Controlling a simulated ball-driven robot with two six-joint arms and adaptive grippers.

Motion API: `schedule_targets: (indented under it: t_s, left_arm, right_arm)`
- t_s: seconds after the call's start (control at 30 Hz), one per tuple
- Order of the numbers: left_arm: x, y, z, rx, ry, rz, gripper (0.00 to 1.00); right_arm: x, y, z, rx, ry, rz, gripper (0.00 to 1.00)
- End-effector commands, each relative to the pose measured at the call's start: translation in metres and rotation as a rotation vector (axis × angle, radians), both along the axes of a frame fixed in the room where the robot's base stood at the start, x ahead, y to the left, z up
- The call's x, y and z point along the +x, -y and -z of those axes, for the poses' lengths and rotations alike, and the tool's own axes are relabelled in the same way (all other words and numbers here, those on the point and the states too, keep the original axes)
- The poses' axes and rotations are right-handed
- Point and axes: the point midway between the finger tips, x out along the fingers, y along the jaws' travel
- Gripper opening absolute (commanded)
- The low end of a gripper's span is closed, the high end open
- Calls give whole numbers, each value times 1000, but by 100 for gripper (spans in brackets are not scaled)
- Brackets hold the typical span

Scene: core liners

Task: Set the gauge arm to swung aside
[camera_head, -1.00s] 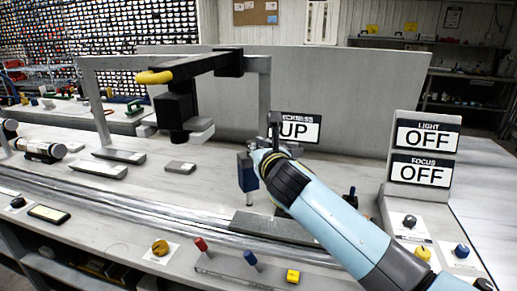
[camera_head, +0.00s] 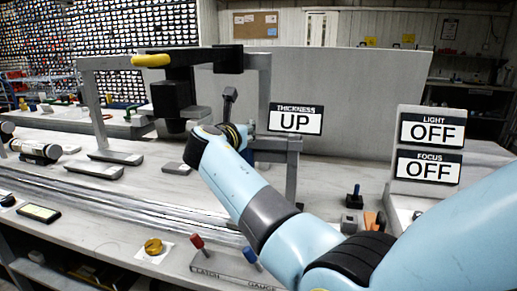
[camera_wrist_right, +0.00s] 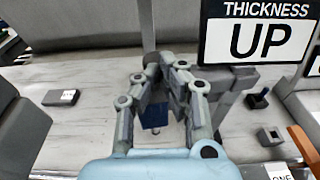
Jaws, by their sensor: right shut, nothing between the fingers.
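The gauge stand shows as a grey post and crossbar (camera_head: 280,144) right of my right wrist in the head view. In the wrist view its grey bar (camera_wrist_right: 232,82) runs beyond my fingers. A blue gauge head (camera_wrist_right: 155,112) hangs behind and below the fingers, partly covered. A dark upright piece (camera_head: 230,95) rises above my wrist in the head view, apparently the handle of the gauge arm. My right gripper (camera_wrist_right: 166,66) is shut with nothing held, close to the blue head; whether it touches is unclear. The thickness sign (camera_head: 295,119) reads UP. My left gripper is out of view.
A black scope with a yellow handle (camera_head: 151,60) hangs from a grey gantry left of my arm. A panel (camera_head: 432,132) reads light OFF, focus OFF. Red (camera_head: 197,241) and blue (camera_head: 250,256) levers stand at the front. A grey partition (camera_head: 350,85) rises behind.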

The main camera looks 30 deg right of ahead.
Motion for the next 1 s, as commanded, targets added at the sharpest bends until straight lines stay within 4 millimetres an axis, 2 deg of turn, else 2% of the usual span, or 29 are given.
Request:
schedule_targets:
  t_s: [0.3,1.0]
  left_arm:
    - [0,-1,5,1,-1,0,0]
    - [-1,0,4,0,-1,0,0]
  right_arm:
    - [16,8,-1,0,0,44,0]
    - [18,11,-1,1,-1,41,0]
